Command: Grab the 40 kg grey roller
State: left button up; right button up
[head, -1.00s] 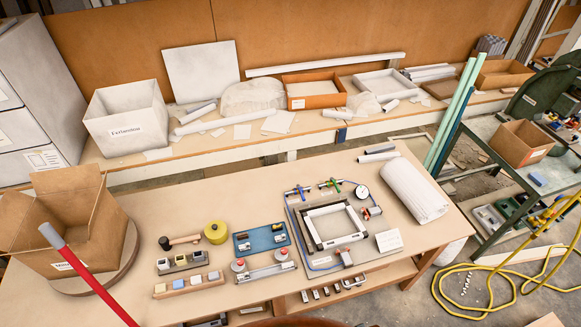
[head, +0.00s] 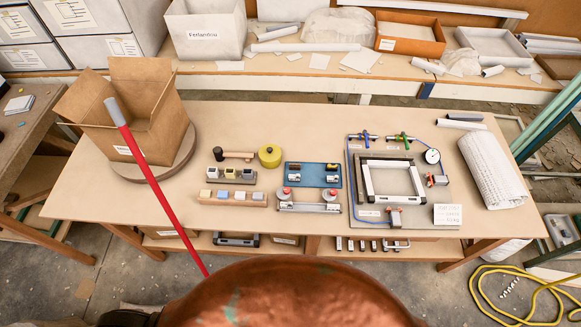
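No 40 kg label is legible, so I cannot tell for certain which thing is the grey roller. On the table (head: 400,122), a wooden strip (head: 232,199) carries several small pale, bluish and grey blocks. Behind it is a grey holder (head: 229,175) with several small pale-topped pieces. A short dark-ended tool with a brown handle (head: 237,155) lies beside a yellow round container (head: 270,155). Neither gripper is in view.
A cardboard box (head: 128,140) stands on a round board at the table's left. A red pole (head: 157,187) slants before it. A framed fixture (head: 393,180) with a gauge (head: 432,156) and a white roll (head: 493,170) occupy the right. The table's back strip is mostly clear.

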aim_at(285, 205)
jog(key=u, duration=2.1)
jog(key=k, duration=1.05)
jog(key=z, duration=0.4)
